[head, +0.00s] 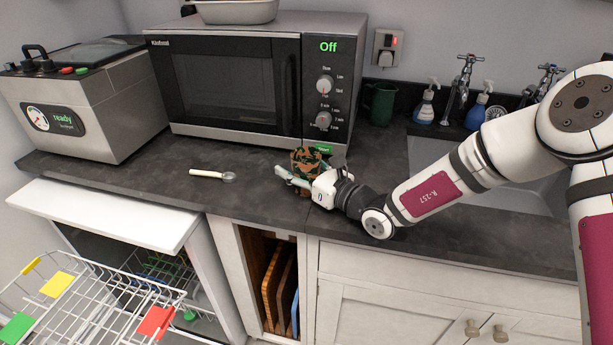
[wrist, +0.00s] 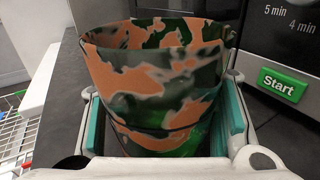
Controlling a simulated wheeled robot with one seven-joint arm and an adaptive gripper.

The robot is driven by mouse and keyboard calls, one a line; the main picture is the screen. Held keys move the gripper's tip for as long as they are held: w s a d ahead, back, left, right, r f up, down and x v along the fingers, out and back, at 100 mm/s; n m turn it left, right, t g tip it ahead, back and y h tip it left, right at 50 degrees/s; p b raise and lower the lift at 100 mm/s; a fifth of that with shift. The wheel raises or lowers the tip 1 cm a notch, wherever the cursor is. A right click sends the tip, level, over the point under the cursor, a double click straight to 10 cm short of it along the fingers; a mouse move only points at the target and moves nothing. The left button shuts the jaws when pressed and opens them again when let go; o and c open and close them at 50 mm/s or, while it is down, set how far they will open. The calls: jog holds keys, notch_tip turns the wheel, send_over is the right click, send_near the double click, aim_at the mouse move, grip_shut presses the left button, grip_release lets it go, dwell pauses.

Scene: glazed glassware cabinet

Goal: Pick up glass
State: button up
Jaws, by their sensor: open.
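The glass (head: 305,157) is an upright cup with a camouflage pattern of orange, green and dark patches. It stands on the dark counter, in front of the microwave's right end. In the wrist view the glass (wrist: 160,85) fills the middle of the picture, and its rim is at the top. My gripper (head: 302,176) is at the glass, low against its front side in the head view. In the wrist view its open fingers (wrist: 162,118) stand on either side of the glass. I cannot tell whether either finger touches it. The base of the glass is hidden.
The microwave (head: 235,85) stands close behind the glass. A small spoon-like utensil (head: 212,175) lies to the left. A dark green mug (head: 380,103), soap bottles and the sink (head: 430,150) are to the right. An open dishwasher with a pulled-out rack (head: 90,300) is at the lower left.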

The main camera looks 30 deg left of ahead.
jog(key=c, duration=1.1)
jog(key=shift+r, duration=0.15)
jog(key=shift+c, duration=0.2)
